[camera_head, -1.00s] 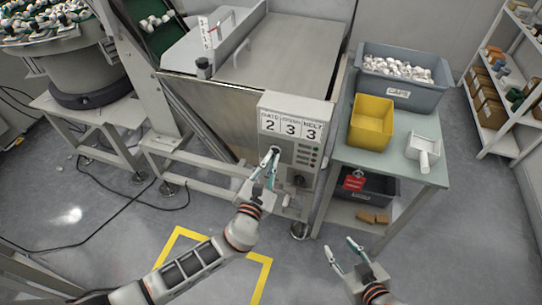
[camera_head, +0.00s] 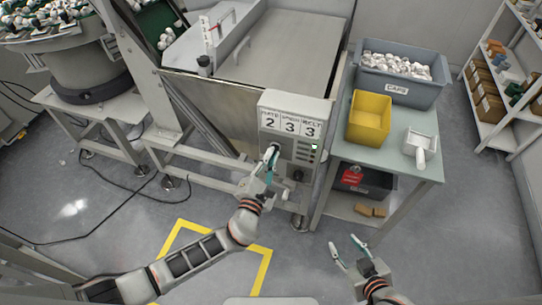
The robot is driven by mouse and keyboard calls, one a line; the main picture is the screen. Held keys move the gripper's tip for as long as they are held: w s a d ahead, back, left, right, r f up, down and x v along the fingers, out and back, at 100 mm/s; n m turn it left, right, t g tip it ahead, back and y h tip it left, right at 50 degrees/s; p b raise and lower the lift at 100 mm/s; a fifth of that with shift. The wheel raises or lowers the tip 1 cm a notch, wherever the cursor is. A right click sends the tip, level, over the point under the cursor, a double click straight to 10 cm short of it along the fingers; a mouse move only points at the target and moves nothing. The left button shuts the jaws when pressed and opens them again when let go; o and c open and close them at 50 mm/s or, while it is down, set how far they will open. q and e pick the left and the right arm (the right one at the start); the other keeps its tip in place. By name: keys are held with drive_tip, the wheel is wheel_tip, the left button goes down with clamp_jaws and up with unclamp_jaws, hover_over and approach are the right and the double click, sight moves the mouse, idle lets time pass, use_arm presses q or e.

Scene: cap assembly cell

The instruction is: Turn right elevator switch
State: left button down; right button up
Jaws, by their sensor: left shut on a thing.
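The grey control box (camera_head: 295,101) stands at the front of the machine and shows the digits 2, 3 and 3 above a panel. My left gripper (camera_head: 271,153) is at the left part of this panel, its fingers shut on a small switch there. The fingers mostly hide the switch, so its angle cannot be told. A dark round knob (camera_head: 297,175) sits lower right on the panel, clear of the fingers. My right gripper (camera_head: 347,254) is open and empty above the floor at the lower right.
A side table (camera_head: 388,158) right of the box holds a grey bin (camera_head: 402,92) of white caps, a yellow bin (camera_head: 370,120) and a white scoop (camera_head: 421,146). A dark bin with a red tag is on its lower shelf. The floor in front is open, with yellow marking (camera_head: 262,270).

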use_arm(q)
drive_tip(key=c, duration=2.2)
unclamp_jaws()
drive_tip(key=v, duration=1.2)
drive_tip(key=shift+r, duration=0.1)
drive_tip(key=s+a+f+n+g+y, duration=0.25)
drive_tip(key=a+f+n, duration=0.2)
drive_tip(key=n, duration=0.65)
drive_tip(key=s+a+f+n+g+y, duration=0.1)
drive_tip(key=s+a+f+n+g, duration=0.15)
drive_tip(key=f+n, duration=0.55)
drive_tip(key=s+a+n, duration=0.2)
drive_tip(key=a+n, duration=0.1)
drive_tip(key=n, duration=0.5)
drive_tip(key=s+a+n+g, duration=0.1)
drive_tip(key=s+a+n, duration=0.2)
drive_tip(key=n, duration=0.6)
drive_tip(key=s+a+n, duration=0.2)
drive_tip(key=a+n, duration=0.3)
drive_tip(key=n, duration=0.3)
drive_tip(key=shift+s+r+n+g, duration=0.25)
drive_tip(key=shift+r+n+g, duration=0.05)
drive_tip(key=shift+n, duration=0.1)
